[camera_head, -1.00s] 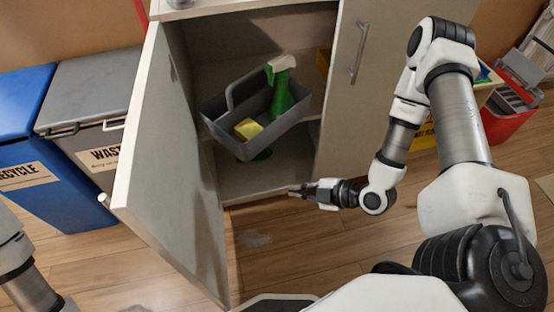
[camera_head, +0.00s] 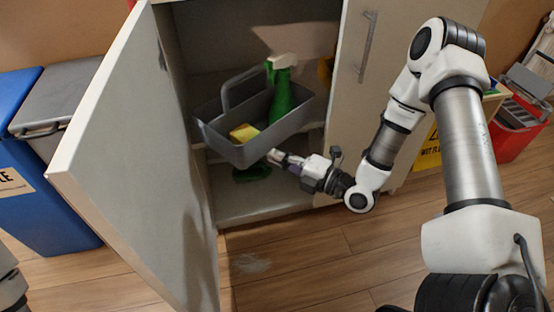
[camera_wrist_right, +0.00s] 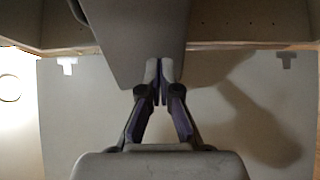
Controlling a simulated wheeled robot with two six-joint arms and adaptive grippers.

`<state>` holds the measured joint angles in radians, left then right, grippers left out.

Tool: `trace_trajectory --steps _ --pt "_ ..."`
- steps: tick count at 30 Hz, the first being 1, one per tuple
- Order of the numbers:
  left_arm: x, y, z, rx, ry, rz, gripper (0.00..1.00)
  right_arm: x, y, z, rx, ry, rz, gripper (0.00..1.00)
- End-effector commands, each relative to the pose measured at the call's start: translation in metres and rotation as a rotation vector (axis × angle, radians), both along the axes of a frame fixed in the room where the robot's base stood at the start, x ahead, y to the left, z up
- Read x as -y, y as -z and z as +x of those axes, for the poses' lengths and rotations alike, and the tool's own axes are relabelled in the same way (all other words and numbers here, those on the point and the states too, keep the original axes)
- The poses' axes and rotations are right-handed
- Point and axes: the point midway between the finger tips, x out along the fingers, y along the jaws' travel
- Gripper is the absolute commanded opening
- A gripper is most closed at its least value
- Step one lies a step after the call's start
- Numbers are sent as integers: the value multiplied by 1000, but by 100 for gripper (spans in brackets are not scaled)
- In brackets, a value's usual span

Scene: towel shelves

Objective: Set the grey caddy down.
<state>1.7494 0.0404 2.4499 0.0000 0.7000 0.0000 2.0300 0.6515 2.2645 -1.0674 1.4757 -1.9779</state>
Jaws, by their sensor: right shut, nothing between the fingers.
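The grey caddy (camera_head: 268,138), with an arched handle, is in the open cabinet at shelf height, its front jutting out toward me. It holds a green spray bottle (camera_head: 281,98) with a white head and a yellow sponge (camera_head: 243,132). My right gripper (camera_head: 274,157) is shut and empty, its tips close to the caddy's lower front wall. In the right wrist view the shut fingertips (camera_wrist_right: 159,66) overlap the caddy's grey wall (camera_wrist_right: 135,35); I cannot tell whether they touch it. My left gripper is out of view.
The open cabinet door (camera_head: 135,150) stands at left, and a closed door with a handle (camera_head: 368,48) is at right. A shelf edge (camera_head: 312,127) shows beside the caddy. A green item (camera_head: 252,173) lies in the lower compartment. Blue and grey bins stand left; the floor in front is clear.

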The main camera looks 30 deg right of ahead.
Motion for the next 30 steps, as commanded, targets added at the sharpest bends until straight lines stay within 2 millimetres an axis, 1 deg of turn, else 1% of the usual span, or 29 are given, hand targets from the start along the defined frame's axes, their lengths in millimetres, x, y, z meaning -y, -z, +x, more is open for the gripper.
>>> trace_trajectory --steps 1,4,14,17,20,23,27,30 --pt "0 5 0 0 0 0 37 1 2 7 2 -1 -1 0" --pt "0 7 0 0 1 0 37 4 1 14 -1 -1 -1 0" --pt "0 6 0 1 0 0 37 5 0 17 -4 -1 0 0" --pt "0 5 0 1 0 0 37 5 0 20 -3 -1 -1 0" --pt "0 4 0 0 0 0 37 9 -1 35 1 -1 -3 0" --pt "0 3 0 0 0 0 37 15 -1 60 2 -2 -6 0" --pt "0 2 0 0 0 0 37 25 0 98 1 -2 -5 0" --pt "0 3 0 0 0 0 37 31 1 119 0 -2 -4 0"
